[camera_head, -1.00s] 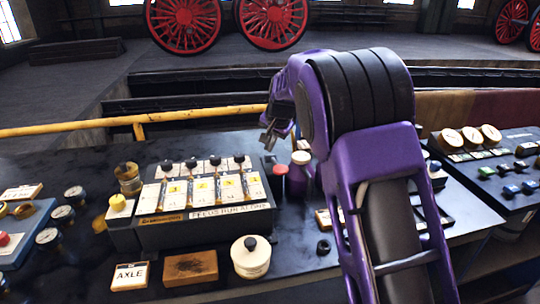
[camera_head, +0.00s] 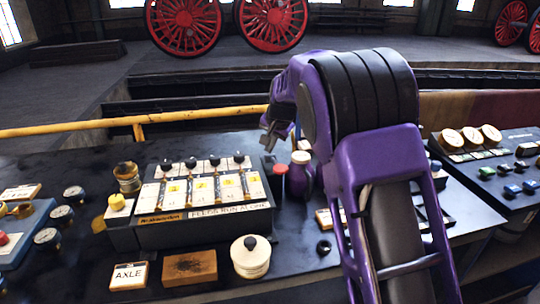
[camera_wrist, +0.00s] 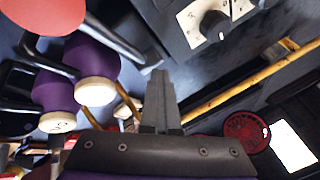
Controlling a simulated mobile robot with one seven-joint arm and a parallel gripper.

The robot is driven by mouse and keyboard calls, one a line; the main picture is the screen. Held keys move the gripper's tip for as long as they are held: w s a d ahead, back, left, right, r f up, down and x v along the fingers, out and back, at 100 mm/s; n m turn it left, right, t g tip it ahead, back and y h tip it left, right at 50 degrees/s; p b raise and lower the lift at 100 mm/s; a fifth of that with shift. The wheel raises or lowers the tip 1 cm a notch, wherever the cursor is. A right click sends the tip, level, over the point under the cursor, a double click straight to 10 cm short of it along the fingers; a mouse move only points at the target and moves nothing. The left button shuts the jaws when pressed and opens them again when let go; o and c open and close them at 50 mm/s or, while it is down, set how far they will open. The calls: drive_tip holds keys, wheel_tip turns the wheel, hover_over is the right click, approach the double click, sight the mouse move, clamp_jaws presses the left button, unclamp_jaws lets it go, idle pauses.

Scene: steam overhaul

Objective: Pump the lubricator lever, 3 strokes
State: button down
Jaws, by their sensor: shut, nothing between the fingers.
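The lubricator box (camera_head: 190,225) stands left of centre on the dark bench, with a row of white-and-yellow feed panels, black knobs and a label that seems to read "FEEDS RUN ALONE". A red-topped post (camera_head: 280,169) stands at its right end; I cannot tell whether this is the lever. A large red disc (camera_wrist: 45,8) shows close in the wrist view. My gripper (camera_head: 268,143) hangs above the box's right end, near the red top, apart from it as far as I can see. Its fingers (camera_wrist: 160,75) are together and empty.
Purple jars with cream lids (camera_wrist: 96,91) stand close to my gripper. A cream pot (camera_head: 250,258), a wooden block (camera_head: 190,267) and an AXLE card (camera_head: 129,275) lie in front of the box. A yellow rail (camera_head: 70,128) runs behind the bench.

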drive_tip(key=shift+s+f+b, duration=0.3)
drive_tip(key=shift+f, duration=0.4)
drive_tip(key=shift+s+f+b, duration=0.25)
drive_tip(key=shift+s+f, duration=0.05)
drive_tip(key=shift+f, duration=0.35)
idle(0.3)
drive_tip(key=shift+w+r+p, duration=0.3)
drive_tip(key=shift+r+p, duration=0.25)
drive_tip(key=shift+p, duration=0.2)
drive_tip(key=shift+a+r, duration=0.1)
drive_tip(key=r+p, duration=0.1)
drive_tip(key=w+r+p, duration=0.1)
drive_tip(key=r+p, duration=0.2)
drive_tip(key=r, duration=0.1)
drive_tip(key=shift+w+a+p, duration=0.15)
drive_tip(key=shift+w+p, duration=0.1)
drive_tip(key=shift+p, duration=0.15)
drive_tip(key=shift+w+r, duration=0.1)
drive_tip(key=shift+w, duration=0.05)
drive_tip(key=shift+r, duration=0.15)
